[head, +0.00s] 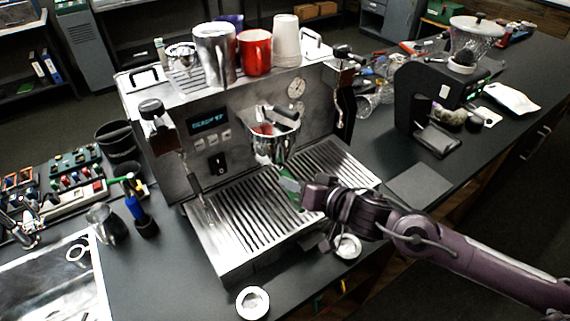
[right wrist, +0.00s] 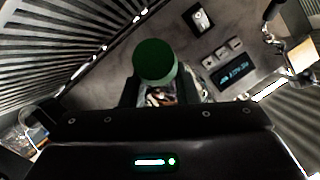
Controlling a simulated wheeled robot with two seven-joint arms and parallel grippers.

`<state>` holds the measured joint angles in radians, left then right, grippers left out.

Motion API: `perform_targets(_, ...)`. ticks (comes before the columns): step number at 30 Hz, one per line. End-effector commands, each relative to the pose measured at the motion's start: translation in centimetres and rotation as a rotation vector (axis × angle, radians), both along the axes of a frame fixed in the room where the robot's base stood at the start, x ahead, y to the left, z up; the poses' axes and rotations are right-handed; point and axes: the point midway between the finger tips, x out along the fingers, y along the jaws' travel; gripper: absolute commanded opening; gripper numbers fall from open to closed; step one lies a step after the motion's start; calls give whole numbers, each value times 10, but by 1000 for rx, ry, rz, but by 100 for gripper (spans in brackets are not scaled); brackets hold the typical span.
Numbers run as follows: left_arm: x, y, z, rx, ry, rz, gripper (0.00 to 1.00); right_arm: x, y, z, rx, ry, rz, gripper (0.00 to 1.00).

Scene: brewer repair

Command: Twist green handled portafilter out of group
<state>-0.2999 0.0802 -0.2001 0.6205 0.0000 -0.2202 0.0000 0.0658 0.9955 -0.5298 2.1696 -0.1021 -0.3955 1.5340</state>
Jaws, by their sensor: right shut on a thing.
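The espresso machine (head: 215,140) stands in the middle of the head view, with its group and a steel basket-like part (head: 272,148) on the front. The green handle of the portafilter (head: 289,186) shows just left of my right gripper (head: 309,194), above the drip tray. My right gripper is shut on this handle, and its fingers hide part of it. In the right wrist view the round green end of the handle (right wrist: 155,62) stands up between the fingers. The joint between portafilter and group is not clear.
The slatted drip tray (head: 245,235) lies below the group. Cups, among them a red one (head: 254,52), stand on the machine. A black grinder (head: 428,95) is at right. Small round metal dishes (head: 253,302) lie near the front edge. A tool rack (head: 75,185) is at left.

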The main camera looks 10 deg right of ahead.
Motion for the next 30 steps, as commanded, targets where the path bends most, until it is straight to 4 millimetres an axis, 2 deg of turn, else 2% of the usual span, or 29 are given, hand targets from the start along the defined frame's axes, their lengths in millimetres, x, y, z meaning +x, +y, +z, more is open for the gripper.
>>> perform_targets(8,0,0,-9,0,0,-1,36,0,11,-2,5,-1,-111,0)
perform_targets(15,0,0,-12,0,0,-1,36,0,14,-1,1,-1,-150,0)
perform_targets(30,0,0,-38,0,0,0,36,1,23,-1,1,-7,-241,0)
